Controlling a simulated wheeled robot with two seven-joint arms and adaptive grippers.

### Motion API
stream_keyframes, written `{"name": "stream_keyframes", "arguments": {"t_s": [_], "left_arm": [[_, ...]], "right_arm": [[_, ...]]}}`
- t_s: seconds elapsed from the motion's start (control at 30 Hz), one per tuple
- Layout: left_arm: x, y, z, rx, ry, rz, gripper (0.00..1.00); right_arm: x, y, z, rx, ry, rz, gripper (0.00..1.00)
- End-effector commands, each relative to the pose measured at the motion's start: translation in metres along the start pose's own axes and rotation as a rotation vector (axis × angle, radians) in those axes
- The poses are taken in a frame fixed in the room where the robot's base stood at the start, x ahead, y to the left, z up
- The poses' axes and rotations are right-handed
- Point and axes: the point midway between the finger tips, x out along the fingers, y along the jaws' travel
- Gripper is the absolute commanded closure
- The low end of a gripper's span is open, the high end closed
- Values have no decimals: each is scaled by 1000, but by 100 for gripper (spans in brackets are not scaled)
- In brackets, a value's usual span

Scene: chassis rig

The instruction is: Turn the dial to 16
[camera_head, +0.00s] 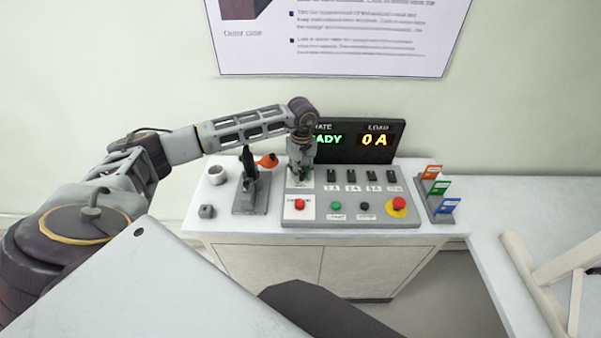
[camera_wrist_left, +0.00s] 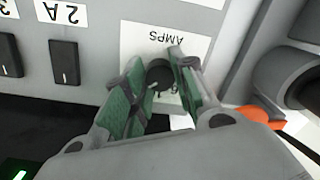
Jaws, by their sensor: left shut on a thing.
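The dial is a round black knob with a small white mark, seen in the left wrist view (camera_wrist_left: 159,74) on a white plate (camera_wrist_left: 140,42) printed AMPS, which appears upside down there. My left gripper (camera_head: 299,175) reaches down to the left end of the control panel (camera_head: 322,211). In the left wrist view its green-padded fingers (camera_wrist_left: 158,86) are closed around the dial. The fingers cover most of the numbers around the dial, so its setting cannot be read. In the head view the gripper hides the dial. My right gripper is not in view.
A display (camera_head: 376,140) behind the panel reads READY and 0 A. Several black switches (camera_head: 350,176), buttons and a red stop button (camera_head: 397,204) are on the panel.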

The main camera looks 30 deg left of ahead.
Motion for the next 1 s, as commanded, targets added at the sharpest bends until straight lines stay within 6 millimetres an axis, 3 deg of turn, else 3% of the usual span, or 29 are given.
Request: {"name": "stream_keyframes", "arguments": {"t_s": [0.17,0.2,0.37,0.77,1.0], "left_arm": [[-1,0,-1,-1,1,2,98],[-1,0,-1,-1,1,2,70],[-1,0,0,-1,1,1,51],[-2,0,0,-1,0,1,51],[-19,1,0,-1,0,2,51]], "right_arm": [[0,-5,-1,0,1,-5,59],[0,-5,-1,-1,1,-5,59],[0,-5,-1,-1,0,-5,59],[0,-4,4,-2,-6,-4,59],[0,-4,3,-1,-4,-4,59]]}}
